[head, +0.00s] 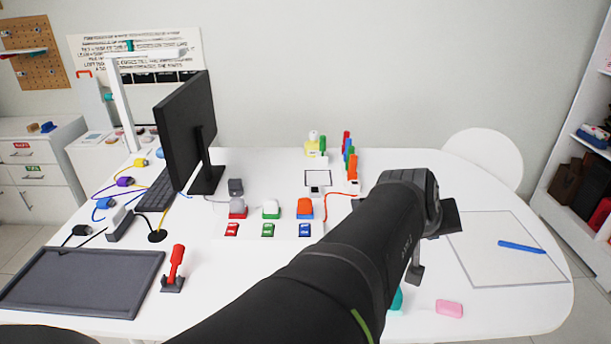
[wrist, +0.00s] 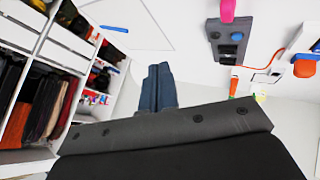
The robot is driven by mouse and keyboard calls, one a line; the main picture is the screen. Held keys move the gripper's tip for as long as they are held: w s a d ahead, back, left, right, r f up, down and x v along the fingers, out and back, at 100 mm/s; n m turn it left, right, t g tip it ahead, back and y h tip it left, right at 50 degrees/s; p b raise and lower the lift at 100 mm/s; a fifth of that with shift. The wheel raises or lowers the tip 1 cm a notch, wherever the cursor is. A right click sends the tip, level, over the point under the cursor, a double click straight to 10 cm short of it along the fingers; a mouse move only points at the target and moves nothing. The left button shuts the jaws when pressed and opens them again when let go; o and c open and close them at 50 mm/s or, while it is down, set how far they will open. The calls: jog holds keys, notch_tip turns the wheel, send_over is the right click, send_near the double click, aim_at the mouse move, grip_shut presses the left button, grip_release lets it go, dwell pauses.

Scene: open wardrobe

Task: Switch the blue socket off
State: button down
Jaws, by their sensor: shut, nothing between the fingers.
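The blue socket (head: 305,214) sits on the white table right of the monitor, with an orange cap or plug on top. A blue switch (head: 305,230) lies just in front of it; its on or off position is too small to tell. An orange and blue piece at the right edge of the wrist view (wrist: 304,67) looks like the same socket. My gripper (head: 415,275) points down over the table, right of the socket and apart from it. Its fingers (wrist: 158,85) are shut and empty.
A green socket (head: 270,210) and a red socket (head: 237,210) stand left of the blue one, each with a switch in front. A red-handled lever (head: 175,265), a monitor (head: 188,130) and a pink block (head: 449,308) are also on the table. My arm hides part of the middle.

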jog(key=w+a+n+y, duration=0.1)
jog(key=w+n, duration=0.2)
jog(key=w, duration=0.3)
jog(key=n+g+y, duration=0.5)
jog(key=n, duration=1.1)
send_over(305, 225)
jog(key=s, duration=0.2)
notch_tip(305, 225, down, 4)
jog(key=shift+s+r, duration=0.1)
jog(key=shift+r, duration=0.1)
jog(key=shift+f, duration=0.1)
jog(key=f, duration=0.4)
jog(key=w+f, duration=0.1)
jog(key=f, duration=0.8)
jog(key=shift+w+f, duration=0.35)
